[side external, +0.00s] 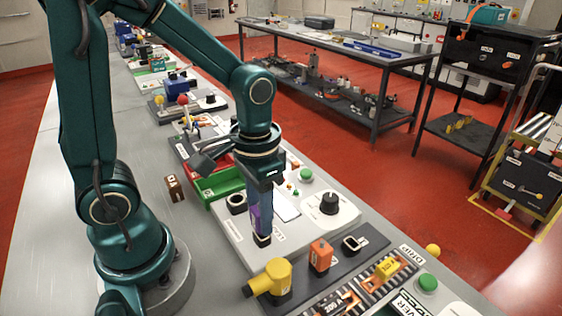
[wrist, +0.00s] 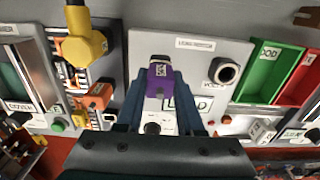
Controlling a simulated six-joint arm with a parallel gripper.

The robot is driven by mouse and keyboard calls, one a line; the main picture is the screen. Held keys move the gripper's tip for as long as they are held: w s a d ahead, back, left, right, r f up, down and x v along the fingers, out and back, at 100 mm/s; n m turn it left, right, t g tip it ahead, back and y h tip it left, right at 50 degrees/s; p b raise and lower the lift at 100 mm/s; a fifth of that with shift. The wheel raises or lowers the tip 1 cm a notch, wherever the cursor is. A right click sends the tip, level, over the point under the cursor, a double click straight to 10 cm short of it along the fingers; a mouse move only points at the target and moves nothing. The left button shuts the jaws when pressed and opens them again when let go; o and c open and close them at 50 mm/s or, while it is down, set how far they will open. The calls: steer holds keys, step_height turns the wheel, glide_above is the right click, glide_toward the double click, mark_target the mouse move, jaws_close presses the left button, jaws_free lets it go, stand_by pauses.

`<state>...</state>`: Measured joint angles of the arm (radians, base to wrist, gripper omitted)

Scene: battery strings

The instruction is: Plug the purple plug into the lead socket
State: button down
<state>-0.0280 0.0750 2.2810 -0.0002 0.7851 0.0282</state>
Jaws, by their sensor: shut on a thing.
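The purple plug (side external: 256,218) is held upright between the fingers of my gripper (side external: 262,205). In the wrist view the plug (wrist: 160,84) sits between both fingertips of my gripper (wrist: 160,96), which are shut on its sides. A small dark socket (side external: 262,240) is directly under the plug on the light grey panel. I cannot tell whether the plug's lower end is inside it or just above it.
A round black-rimmed socket (side external: 237,203) stands beside the plug, also in the wrist view (wrist: 228,71). A yellow connector (side external: 272,279) and an orange plug (side external: 321,255) stand close on the neighbouring dark panel. A black knob (side external: 329,203) and a green bin (side external: 218,186) are near.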

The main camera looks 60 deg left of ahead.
steer(key=shift+f, duration=0.8)
steer(key=shift+c, duration=2.2)
jaws_free()
steer(key=shift+r, duration=2.55)
steer(key=shift+w+r+t, duration=0.1)
steer(key=shift+r+t, duration=0.2)
steer(key=shift+r, duration=0.2)
steer(key=s+r+t, duration=0.4)
steer(key=t, duration=0.1)
steer(key=shift+d+r, duration=0.25)
steer(key=shift+r, duration=0.1)
